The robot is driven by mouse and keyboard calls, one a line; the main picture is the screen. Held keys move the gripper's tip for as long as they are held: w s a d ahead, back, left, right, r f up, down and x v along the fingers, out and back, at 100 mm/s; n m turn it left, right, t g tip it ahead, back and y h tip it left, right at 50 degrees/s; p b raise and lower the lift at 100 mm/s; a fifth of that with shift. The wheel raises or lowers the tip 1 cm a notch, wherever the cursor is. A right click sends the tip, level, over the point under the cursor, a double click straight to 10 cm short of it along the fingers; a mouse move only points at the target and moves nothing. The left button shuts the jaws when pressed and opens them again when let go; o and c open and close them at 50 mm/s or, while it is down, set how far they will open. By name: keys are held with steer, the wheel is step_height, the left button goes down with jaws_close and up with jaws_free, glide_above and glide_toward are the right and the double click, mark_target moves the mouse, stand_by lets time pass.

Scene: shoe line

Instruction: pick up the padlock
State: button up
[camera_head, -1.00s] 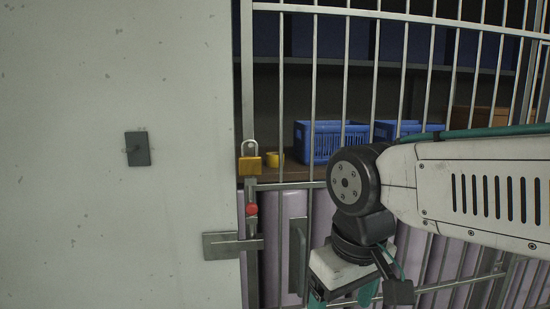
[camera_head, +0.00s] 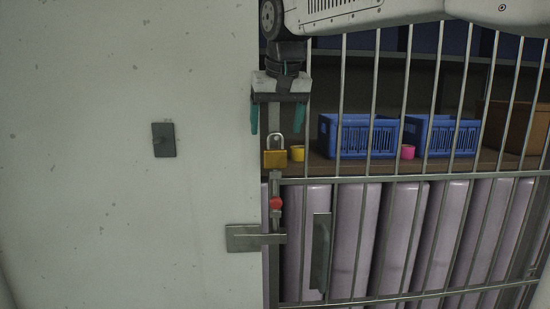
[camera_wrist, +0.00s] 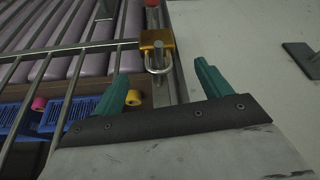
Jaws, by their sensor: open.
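The padlock (camera_head: 275,157) has a brass-yellow body and a silver shackle. It hangs upright on the barred gate's left post, above a red knob. In the wrist view the padlock (camera_wrist: 157,45) shows upside down, with a grey bar passing through its shackle. My gripper (camera_head: 276,130) hangs above the padlock in the head view, fingers pointing down, one on each side of the line to the shackle. Its teal fingers are apart and empty. In the wrist view my gripper (camera_wrist: 160,75) has the padlock beyond and between its fingertips, with a gap to it.
A red knob (camera_head: 276,203) and a latch plate (camera_head: 243,238) sit below the padlock. A pale wall (camera_head: 90,200) fills the left.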

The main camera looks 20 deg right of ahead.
mark_target(276, 134)
steer(key=x, duration=0.4)
steer(key=shift+d+f, duration=0.1)
steer(key=shift+f, duration=0.3)
steer(key=c, duration=1.2)
steer(key=shift+r, duration=0.1)
steer(key=shift+r, duration=0.45)
steer(key=shift+s+r, duration=0.2)
steer(key=shift+s, duration=0.05)
steer(key=s+a+f, duration=0.1)
steer(key=s, duration=0.9)
steer(key=s+a+f, duration=0.1)
steer(key=s+a, duration=0.1)
steer(key=s, duration=0.8)
steer(key=shift+s+a+f, duration=0.2)
steer(key=shift+s+a, duration=0.1)
steer(key=shift+s, duration=0.05)
